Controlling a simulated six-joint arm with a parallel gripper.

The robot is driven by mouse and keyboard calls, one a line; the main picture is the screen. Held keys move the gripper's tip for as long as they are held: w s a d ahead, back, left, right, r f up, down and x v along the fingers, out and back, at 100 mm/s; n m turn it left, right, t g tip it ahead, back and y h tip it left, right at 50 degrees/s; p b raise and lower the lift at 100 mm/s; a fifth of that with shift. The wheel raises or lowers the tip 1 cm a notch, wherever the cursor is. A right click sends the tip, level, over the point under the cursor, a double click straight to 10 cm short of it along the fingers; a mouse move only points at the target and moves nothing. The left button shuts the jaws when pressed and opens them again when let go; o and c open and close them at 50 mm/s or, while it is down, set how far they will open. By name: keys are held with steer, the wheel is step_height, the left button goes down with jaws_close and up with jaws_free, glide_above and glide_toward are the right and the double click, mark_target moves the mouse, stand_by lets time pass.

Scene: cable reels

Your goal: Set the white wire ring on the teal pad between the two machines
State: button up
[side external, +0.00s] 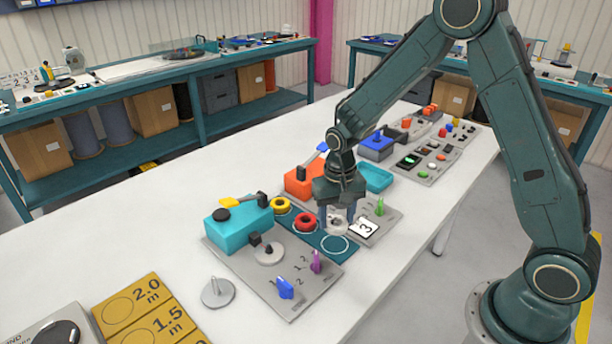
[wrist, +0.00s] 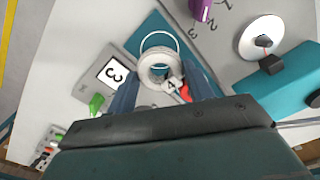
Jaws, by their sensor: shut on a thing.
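The white wire ring (side external: 337,225) is between the fingers of my gripper (side external: 337,217). The teal pad (side external: 334,244) lies between the teal machine (side external: 235,228) and the orange machine (side external: 300,182). A yellow ring (side external: 281,205) and a red ring (side external: 305,222) lie on the pad. A white circle outline at its near end is bare. The white ring is over or near this end; its height is unclear.
A white card marked 3 (side external: 364,229) and a green peg (side external: 380,207) are right of the gripper. Blue (side external: 285,288) and purple (side external: 316,262) knobs stand on the near grey board. Yellow cards (side external: 133,302) lie front left. The white table (side external: 160,225) has free room at left.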

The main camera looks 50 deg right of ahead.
steer(key=shift+f, duration=0.1)
steer(key=shift+f, duration=2.2)
steer(key=shift+f, duration=0.25)
steer(key=o, duration=1.1)
steer(key=shift+f, duration=0.1)
steer(key=shift+o, duration=0.2)
step_height(320, 180, up, 8)
